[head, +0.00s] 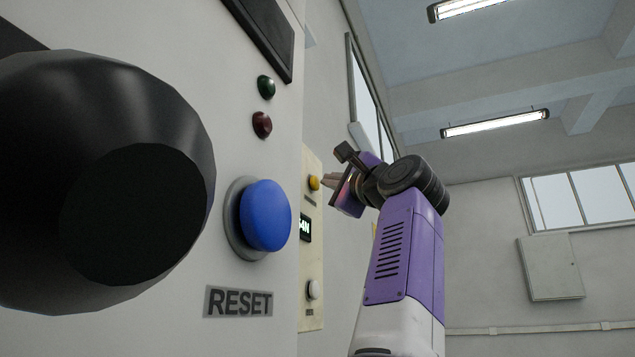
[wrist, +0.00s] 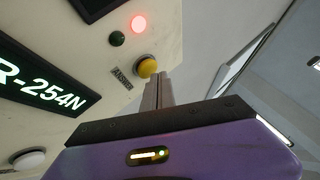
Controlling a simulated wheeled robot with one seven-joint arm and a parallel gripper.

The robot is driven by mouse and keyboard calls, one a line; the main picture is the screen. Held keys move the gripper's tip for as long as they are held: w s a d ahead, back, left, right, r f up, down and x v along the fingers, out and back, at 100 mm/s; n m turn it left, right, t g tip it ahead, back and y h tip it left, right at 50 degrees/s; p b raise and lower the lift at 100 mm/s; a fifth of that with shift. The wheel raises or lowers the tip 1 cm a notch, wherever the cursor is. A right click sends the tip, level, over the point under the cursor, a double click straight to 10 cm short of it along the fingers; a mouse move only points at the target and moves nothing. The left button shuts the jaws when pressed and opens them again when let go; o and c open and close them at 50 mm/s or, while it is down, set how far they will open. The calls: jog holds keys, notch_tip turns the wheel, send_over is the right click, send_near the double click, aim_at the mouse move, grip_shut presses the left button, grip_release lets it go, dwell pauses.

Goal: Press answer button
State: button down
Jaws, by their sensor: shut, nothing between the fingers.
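The answer button is a yellow dome (wrist: 147,68) on a cream panel, with a small label reading ANSWER beside it in the wrist view. In the head view the yellow button (head: 314,183) sits on the far panel, just left of my gripper (head: 328,181). My gripper is shut and empty. In the wrist view its closed fingertips (wrist: 155,84) are right at the lower right edge of the yellow button. I cannot tell whether they touch it. The button's face is mostly visible in the wrist view.
A lit red lamp (wrist: 139,24) and a dark green lamp (wrist: 117,39) are above the button. A display (wrist: 40,84) reads R-254N, and a white button (wrist: 28,159) is below it. A large blue RESET button (head: 265,215) and a black knob (head: 100,180) are on the nearer panel.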

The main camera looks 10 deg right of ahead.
jog(key=shift+w+a+p, duration=0.3)
jog(key=shift+a+p, duration=0.1)
jog(key=shift+a, duration=0.05)
dwell(0.9)
jog(key=shift+s+d, duration=0.1)
jog(key=shift+d, duration=0.05)
jog(key=shift+s+d, duration=0.45)
jog(key=shift+d, duration=0.1)
jog(key=shift+d, duration=0.1)
jog(key=shift+s+d+b, duration=0.45)
jog(key=shift+s+d, duration=0.3)
jog(key=shift+d, duration=0.25)
jog(key=shift+s+d+b, duration=0.4)
jog(key=shift+s+d, duration=0.3)
jog(key=shift+d, duration=0.25)
